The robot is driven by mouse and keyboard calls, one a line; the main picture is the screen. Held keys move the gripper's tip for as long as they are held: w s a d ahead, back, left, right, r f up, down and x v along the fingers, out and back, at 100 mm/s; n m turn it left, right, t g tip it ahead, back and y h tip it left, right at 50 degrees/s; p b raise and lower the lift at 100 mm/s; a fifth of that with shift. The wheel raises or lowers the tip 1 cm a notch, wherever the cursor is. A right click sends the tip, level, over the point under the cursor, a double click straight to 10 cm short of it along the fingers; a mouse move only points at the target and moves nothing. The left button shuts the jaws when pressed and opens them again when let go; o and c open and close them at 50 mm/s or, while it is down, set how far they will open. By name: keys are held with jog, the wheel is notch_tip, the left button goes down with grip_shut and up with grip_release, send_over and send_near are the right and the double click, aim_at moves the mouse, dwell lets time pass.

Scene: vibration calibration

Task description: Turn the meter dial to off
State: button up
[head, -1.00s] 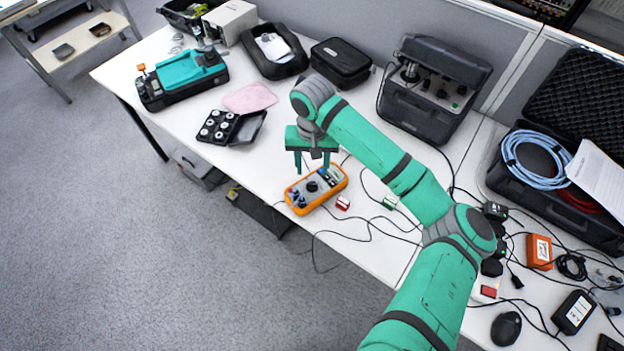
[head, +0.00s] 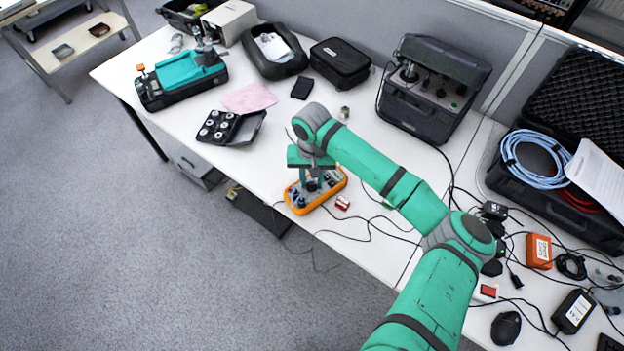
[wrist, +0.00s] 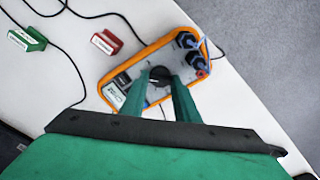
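The orange-framed meter (head: 299,201) lies on the white table near its front edge. In the wrist view the meter (wrist: 126,78) lies face up, with blue and dark plugs in jacks at its upper right. Its round black dial (wrist: 160,75) sits between my fingertips. My gripper (head: 312,184) points down over the meter, its fingers drawn close together. In the wrist view my gripper (wrist: 160,82) has one finger on each side of the dial and appears to touch it. The fingers partly hide the meter face in the head view.
A red block (head: 343,203) lies right of the meter; a green one (wrist: 27,39) shows in the wrist view. Black cables (head: 370,230) cross the table. A black case with round pieces (head: 229,127) and a teal device (head: 185,78) stand to the left.

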jog(key=shift+c, duration=0.7)
jog(key=shift+n, duration=0.3)
jog(key=n, duration=0.3)
jog(key=shift+a+n, duration=0.1)
jog(key=shift+n, duration=2)
jog(key=o, duration=1.1)
jog(key=shift+c, duration=0.2)
